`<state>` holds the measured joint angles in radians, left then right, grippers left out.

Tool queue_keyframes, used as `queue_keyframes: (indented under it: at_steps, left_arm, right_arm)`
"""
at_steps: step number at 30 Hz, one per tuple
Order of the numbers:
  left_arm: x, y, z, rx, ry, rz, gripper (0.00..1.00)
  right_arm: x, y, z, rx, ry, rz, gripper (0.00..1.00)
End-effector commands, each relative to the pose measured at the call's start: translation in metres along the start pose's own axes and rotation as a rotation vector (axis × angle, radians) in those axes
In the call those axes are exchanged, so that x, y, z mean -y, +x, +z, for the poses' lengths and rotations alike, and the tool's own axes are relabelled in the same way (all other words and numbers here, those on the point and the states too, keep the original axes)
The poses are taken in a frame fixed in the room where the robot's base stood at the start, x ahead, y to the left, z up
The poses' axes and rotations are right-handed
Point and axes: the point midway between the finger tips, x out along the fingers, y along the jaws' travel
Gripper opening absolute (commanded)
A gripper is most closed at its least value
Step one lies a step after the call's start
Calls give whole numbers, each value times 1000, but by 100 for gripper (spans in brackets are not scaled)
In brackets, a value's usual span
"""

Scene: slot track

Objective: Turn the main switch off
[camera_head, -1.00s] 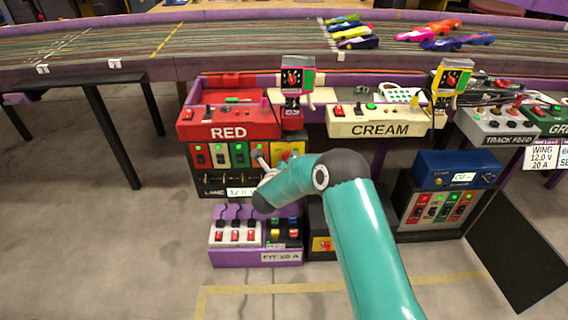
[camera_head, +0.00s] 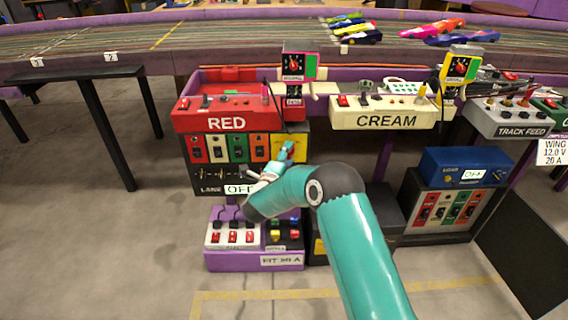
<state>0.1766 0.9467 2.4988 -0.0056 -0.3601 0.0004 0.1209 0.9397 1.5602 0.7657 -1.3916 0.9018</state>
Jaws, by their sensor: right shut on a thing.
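My right gripper (camera_head: 282,156) is at the yellow main switch panel (camera_head: 296,141), at the right of the lane box under the RED station (camera_head: 226,123). It is shut on the main switch handle, which the fingers and wrist mostly cover. The lane box display (camera_head: 240,189) reads OFF. The blue supply box display (camera_head: 474,174) at the right also reads OFF. The lane box's breaker levers (camera_head: 217,149) stand beside the gripper on red, white, green and orange plates. My left gripper is not in view.
A purple fuse box (camera_head: 237,259) stands below the lane box. The CREAM station (camera_head: 385,120) is to the right. The track (camera_head: 200,38) with several cars runs behind. A black table (camera_head: 75,71) is at left. The floor in front is clear.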

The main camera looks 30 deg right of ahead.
Motion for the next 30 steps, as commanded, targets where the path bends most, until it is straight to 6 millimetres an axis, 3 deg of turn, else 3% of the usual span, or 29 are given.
queue_keyframes:
  at_steps: [1, 15, 30]
  left_arm:
    - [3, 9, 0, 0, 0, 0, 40]
    - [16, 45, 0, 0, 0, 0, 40]
    - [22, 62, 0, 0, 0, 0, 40]
  right_arm:
    - [-7, 0, 1, 5, -43, -14, 17]
    - [-7, 1, -1, 3, -449, -183, 17]
    - [-4, 2, -2, 2, -705, -290, 17]
